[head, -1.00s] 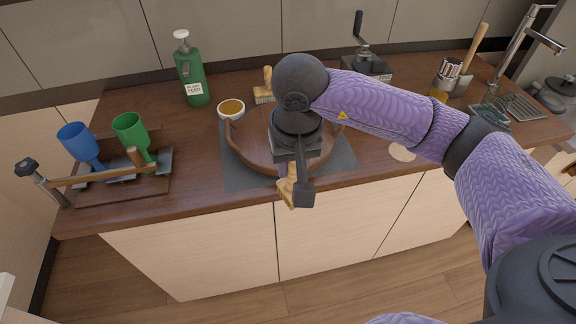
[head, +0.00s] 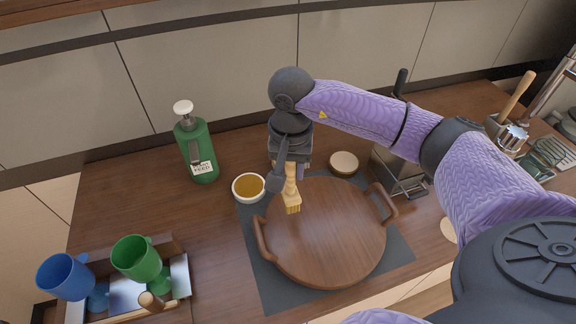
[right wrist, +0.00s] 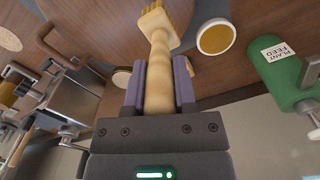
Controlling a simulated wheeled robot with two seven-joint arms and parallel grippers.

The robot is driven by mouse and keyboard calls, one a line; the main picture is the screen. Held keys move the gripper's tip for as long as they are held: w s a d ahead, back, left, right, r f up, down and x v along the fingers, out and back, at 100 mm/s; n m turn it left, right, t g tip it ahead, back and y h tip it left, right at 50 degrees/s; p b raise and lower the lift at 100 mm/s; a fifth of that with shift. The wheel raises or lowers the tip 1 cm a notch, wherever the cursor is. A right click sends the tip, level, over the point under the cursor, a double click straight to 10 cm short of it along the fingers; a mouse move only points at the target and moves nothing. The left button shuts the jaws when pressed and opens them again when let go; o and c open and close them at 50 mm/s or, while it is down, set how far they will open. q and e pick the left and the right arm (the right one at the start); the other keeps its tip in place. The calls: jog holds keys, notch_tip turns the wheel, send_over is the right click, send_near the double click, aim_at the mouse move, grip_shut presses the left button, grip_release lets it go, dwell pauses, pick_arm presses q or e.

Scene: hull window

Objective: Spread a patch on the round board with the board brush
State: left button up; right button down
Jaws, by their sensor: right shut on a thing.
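The round board (head: 330,235) is dark brown wood with a handle on each side, lying on a grey mat (head: 270,290). My right gripper (head: 284,176) is shut on the handle of the pale wooden board brush (head: 292,203). The brush points bristles down over the board's upper left part; I cannot tell whether the bristles touch it. No spread patch shows on the visible wood. The right wrist view shows the brush (right wrist: 156,45) between the fingers (right wrist: 158,88). A white bowl of amber liquid (head: 249,187) stands left of the board. My left gripper is out of view.
A green plant feed bottle (head: 196,150) stands at the back left. A tray with a blue cup (head: 66,276) and a green cup (head: 138,259) is front left. A small round cream-topped thing (head: 344,162) and a metal box (head: 398,172) stand behind the board.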

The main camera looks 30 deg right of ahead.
aim_at(293, 194)
jog(key=shift+w+a+r, duration=0.1)
jog(key=shift+w, duration=0.05)
jog(key=shift+s, duration=0.5)
jog(key=shift+b, duration=0.4)
jog(key=f+b, duration=0.4)
jog(key=f, duration=0.1)
jog(key=shift+d+b, duration=0.2)
jog(key=shift+b, duration=0.1)
pick_arm(q)
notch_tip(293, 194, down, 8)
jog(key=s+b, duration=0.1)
jog(key=b, duration=0.1)
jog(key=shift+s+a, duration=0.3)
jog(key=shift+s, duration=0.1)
pick_arm(e)
jog(key=s+d+r, duration=0.1)
jog(key=s+d, duration=0.2)
jog(key=d, duration=1)
jog(key=shift+s+d, duration=0.15)
jog(key=shift+s, duration=0.05)
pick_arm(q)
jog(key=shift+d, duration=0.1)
